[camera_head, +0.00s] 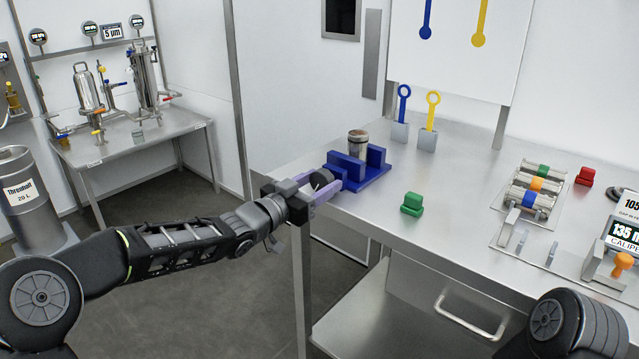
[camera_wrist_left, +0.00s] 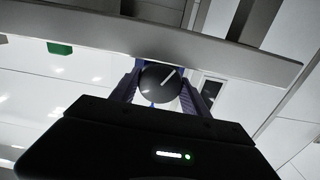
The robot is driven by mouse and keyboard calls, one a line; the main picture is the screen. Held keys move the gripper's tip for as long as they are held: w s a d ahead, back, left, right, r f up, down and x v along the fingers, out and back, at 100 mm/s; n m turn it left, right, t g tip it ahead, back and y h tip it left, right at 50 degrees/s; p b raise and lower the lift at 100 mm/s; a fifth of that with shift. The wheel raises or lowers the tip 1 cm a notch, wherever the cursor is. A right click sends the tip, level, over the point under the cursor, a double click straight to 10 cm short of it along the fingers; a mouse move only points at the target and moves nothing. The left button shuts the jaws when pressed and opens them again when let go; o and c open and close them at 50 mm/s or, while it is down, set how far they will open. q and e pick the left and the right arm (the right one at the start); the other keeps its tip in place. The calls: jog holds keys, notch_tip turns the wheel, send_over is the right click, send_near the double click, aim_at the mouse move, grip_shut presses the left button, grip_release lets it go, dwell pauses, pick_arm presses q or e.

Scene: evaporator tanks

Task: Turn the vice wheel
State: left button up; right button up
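The blue vice (camera_head: 376,180) stands at the left end of the steel bench, with a metal cylinder (camera_head: 358,143) upright by its jaws. Its dark round vice wheel (camera_head: 322,178) faces left, over the bench's edge. My left gripper (camera_head: 336,177) reaches in from the left with one purple finger on each side of the wheel. In the left wrist view the wheel (camera_wrist_left: 160,84) shows a white line slanting up to the right, between the fingers. Whether the fingers press on its rim or stand just clear, I cannot tell. My right gripper is out of view; only part of that arm shows.
A green block (camera_head: 412,204) stands right of the vice. Blue and yellow ring-topped tools (camera_head: 428,138) stand in holders behind it. A rack of rollers (camera_head: 535,190), a red block (camera_head: 585,176) and gauges (camera_head: 622,236) are farther right.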

pick_arm(q)
jog(key=c, duration=0.8)
jog(key=shift+f+m+b, duration=0.2)
jog(key=shift+m+b, duration=0.5)
jog(key=shift+b, duration=0.15)
jog(key=shift+m+b, duration=0.3)
jog(key=shift+m, duration=0.3)
jog(key=shift+r, duration=0.2)
jog(key=o, duration=1.4)
jog(key=v, duration=0.7)
jog(key=shift+s+a+p, duration=0.25)
jog(key=shift+s+p, duration=0.05)
